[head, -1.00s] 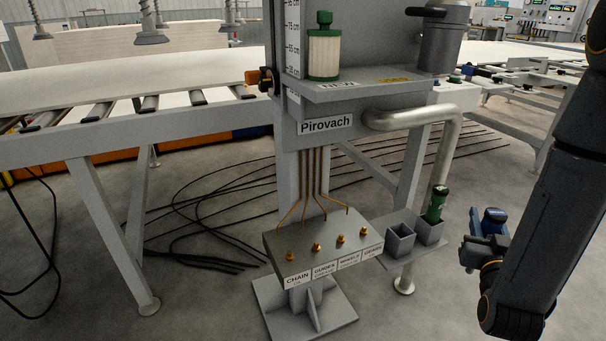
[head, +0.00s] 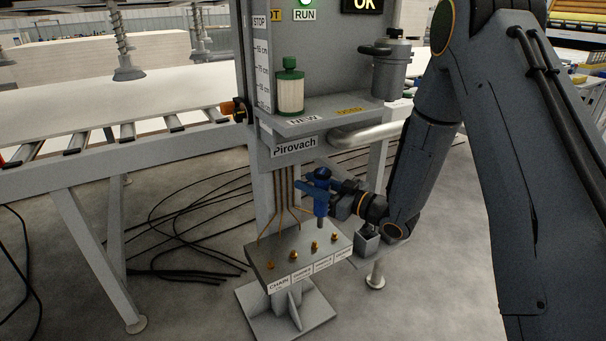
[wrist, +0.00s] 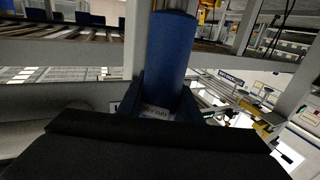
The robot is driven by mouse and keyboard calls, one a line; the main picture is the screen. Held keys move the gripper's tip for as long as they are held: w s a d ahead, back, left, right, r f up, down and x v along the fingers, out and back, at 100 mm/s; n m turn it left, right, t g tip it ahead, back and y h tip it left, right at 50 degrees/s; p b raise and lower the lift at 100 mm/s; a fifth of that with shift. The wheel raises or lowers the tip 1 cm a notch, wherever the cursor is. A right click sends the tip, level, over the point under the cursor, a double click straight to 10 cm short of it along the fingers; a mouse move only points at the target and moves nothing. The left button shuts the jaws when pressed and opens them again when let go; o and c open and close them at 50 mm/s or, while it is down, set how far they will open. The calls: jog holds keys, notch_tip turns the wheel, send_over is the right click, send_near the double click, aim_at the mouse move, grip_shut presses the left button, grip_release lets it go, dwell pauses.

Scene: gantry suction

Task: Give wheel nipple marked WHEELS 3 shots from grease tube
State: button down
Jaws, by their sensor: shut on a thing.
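My gripper (head: 326,190) is shut on a blue grease tube (head: 321,206). The tube is held roughly upright, nozzle down, above the grey nipple block (head: 300,252). The blue tube also fills the middle of the wrist view (wrist: 170,55), with a pale label near the jaws. The block has brass nipples in a row over white labels. The nipple over the WHEELS label (head: 324,266) is third from the left (head: 315,247). The nozzle appears above or just behind it, apart from it in the picture; the exact gap cannot be told.
A grey square holder (head: 367,246) stands right of the block, partly behind my arm. Thin copper pipes run down behind the block. Cables lie on the floor at left.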

jog(key=shift+s+a+r+n+g+y+p, duration=0.15)
jog(key=shift+s+a+n+g+y, duration=0.15)
jog(key=shift+a+n+g, duration=0.2)
jog(key=shift+s+a+r+n+g+y+p, duration=0.15)
jog(key=shift+a+n+g+y, duration=0.2)
jog(key=shift+g, duration=0.25)
jog(key=shift+f+b, duration=1)
jog(key=shift+f, duration=2)
jog(key=shift+r, duration=0.1)
jog(key=shift+r+p, duration=0.3)
jog(key=shift+r, duration=0.25)
jog(key=shift+f, duration=0.55)
